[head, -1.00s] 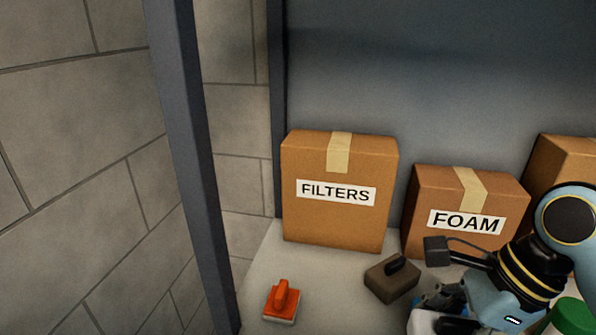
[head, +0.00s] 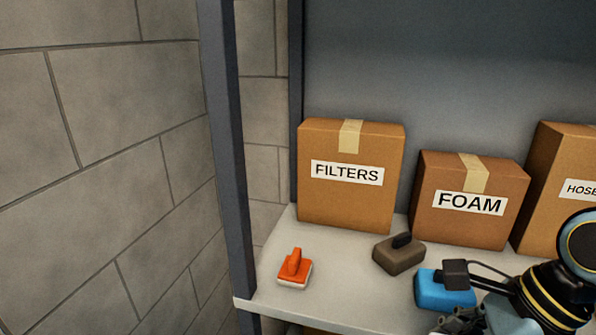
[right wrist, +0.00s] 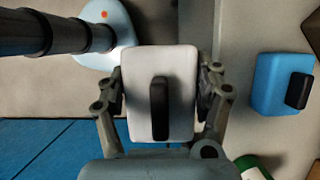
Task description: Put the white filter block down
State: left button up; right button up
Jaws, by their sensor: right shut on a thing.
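The white filter block (right wrist: 180,65) with a black handle is in the right wrist view, between the two fingers of my right gripper (head: 462,321). The gripper is shut on it and holds it clear of the shelf (head: 330,290), apparently in front of the shelf's edge. In the head view the block is hidden or below the frame. My left gripper is out of view.
On the shelf stand an orange block (head: 294,270), a dark brown block (head: 398,257) and a blue block (head: 440,294). Behind them are a FILTERS box (head: 350,205), a FOAM box (head: 465,228) and a HOSE box (head: 560,190). Shelf is bare between the orange and brown blocks.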

pick_arm(q)
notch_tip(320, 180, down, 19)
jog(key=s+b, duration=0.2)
jog(key=b, duration=1.5)
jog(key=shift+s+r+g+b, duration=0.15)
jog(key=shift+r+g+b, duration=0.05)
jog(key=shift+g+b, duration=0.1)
